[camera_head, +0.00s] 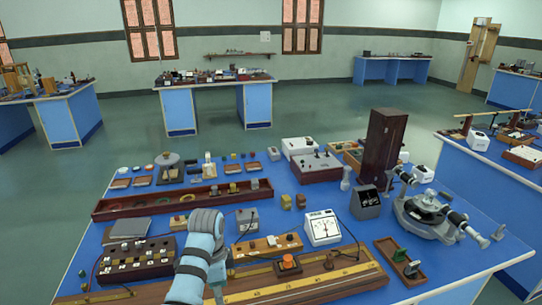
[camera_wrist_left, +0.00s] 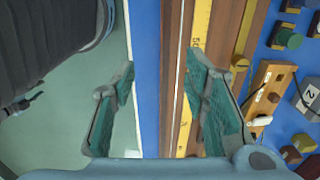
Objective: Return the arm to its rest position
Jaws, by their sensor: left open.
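My left arm (camera_head: 197,258) comes up from the bottom edge in the head view and reaches over the front of the blue-topped bench (camera_head: 470,282). Its fingertips cannot be made out there. In the left wrist view my left gripper (camera_wrist_left: 160,82) is open, with its two green-padded fingers wide apart and nothing between them. Below it lie the bench's blue front edge (camera_wrist_left: 146,60) and a long wooden board with a yellow scale (camera_wrist_left: 200,25). I cannot tell the height of the fingers above the board. My right gripper is in neither view.
The scale board also shows along the front in the head view (camera_head: 345,272). A switch box (camera_head: 140,262), a white meter (camera_head: 322,228), a tall dark wooden box (camera_head: 382,145) and a spectrometer (camera_head: 425,212) crowd the bench. Open floor (camera_wrist_left: 60,135) lies left of its edge in the wrist view.

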